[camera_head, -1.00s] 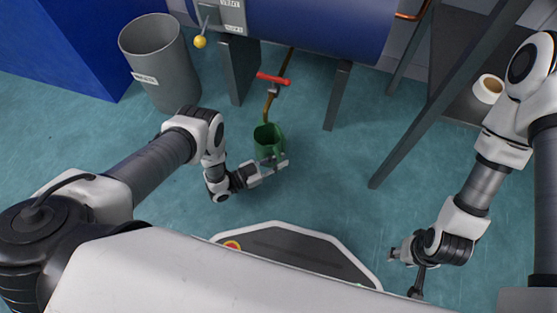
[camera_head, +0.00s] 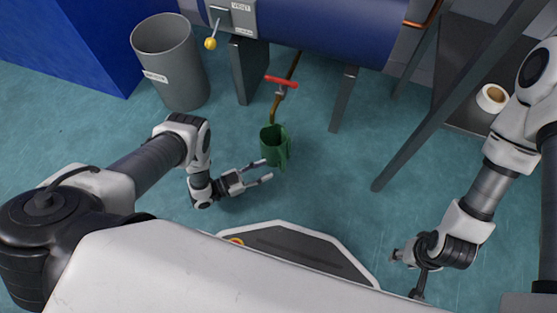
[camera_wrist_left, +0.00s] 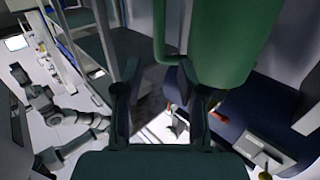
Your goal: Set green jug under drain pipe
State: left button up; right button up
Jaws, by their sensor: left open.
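The green jug (camera_head: 274,147) stands on the teal floor in the head view, below the lower end of the copper drain pipe (camera_head: 277,105) with its red valve handle (camera_head: 281,82). My left gripper (camera_head: 267,171) is open and empty, just in front of the jug on the near side and apart from it. In the left wrist view the jug (camera_wrist_left: 225,40) fills the upper right, beyond the open fingers (camera_wrist_left: 163,95). My right gripper (camera_head: 406,275) is at the lower right, far from the jug; its jaws are too small to read.
A blue tank (camera_head: 320,25) on dark legs stands above and behind the jug. A grey bin (camera_head: 172,65) stands at the upper left. A slanted dark post (camera_head: 430,125) and a shelf with a white roll (camera_head: 491,98) are at the right. The floor between is clear.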

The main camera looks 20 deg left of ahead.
pick_arm(q)
jog(key=s+a+r+n+g+y, duration=0.3)
jog(key=s+r+n+g+y, duration=0.2)
jog(key=s+r+g+y, duration=0.1)
jog(key=s+a+r+n+g+y, duration=0.4)
jog(key=s+r+n+g+y, duration=0.1)
jog(key=s, duration=0.6)
notch_tip(320, 180, up, 4)
jog(key=shift+f+g+y, duration=0.25)
jog(key=shift+g+y, duration=0.35)
jog(key=shift+y, duration=0.5)
